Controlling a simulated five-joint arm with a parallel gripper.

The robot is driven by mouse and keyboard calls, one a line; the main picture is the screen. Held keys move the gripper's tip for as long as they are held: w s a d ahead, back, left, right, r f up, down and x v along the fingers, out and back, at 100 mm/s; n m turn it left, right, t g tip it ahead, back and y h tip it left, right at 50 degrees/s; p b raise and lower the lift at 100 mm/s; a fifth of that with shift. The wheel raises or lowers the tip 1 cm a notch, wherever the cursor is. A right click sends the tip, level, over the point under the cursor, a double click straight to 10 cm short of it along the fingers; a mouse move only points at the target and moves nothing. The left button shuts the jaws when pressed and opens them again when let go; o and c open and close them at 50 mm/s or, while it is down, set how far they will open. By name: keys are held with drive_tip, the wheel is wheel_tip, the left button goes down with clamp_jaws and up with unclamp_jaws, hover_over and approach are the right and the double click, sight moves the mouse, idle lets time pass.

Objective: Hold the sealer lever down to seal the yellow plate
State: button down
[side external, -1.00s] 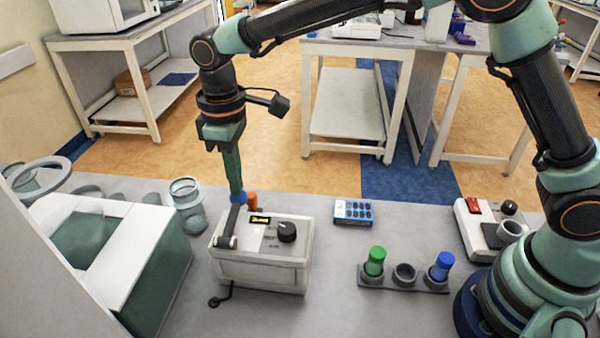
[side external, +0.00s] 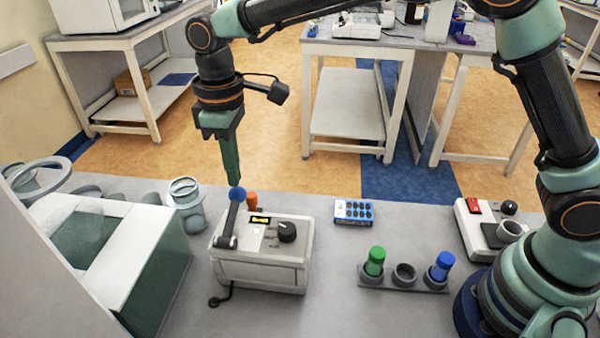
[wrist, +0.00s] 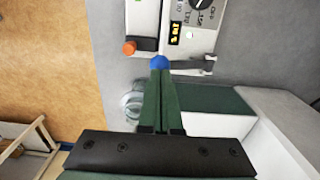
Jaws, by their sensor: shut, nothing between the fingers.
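The sealer (side external: 262,268) is a pale box on the bench with a black dial and a small yellow-lit display. Its grey lever (side external: 230,222) slants up from the front left corner and ends in a blue knob (side external: 237,193). My gripper (side external: 234,183) is shut and empty, pointing down with its fingertips right at the top of the knob. In the wrist view the fingertips (wrist: 160,76) end beside the blue knob (wrist: 160,62); whether they touch it I cannot tell. I cannot make out a yellow plate in either view.
A clear jar (side external: 186,204) and a green-and-white box (side external: 160,262) are to the left.

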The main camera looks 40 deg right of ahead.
drive_tip(key=shift+r, duration=0.1)
drive_tip(key=shift+r, duration=2.4)
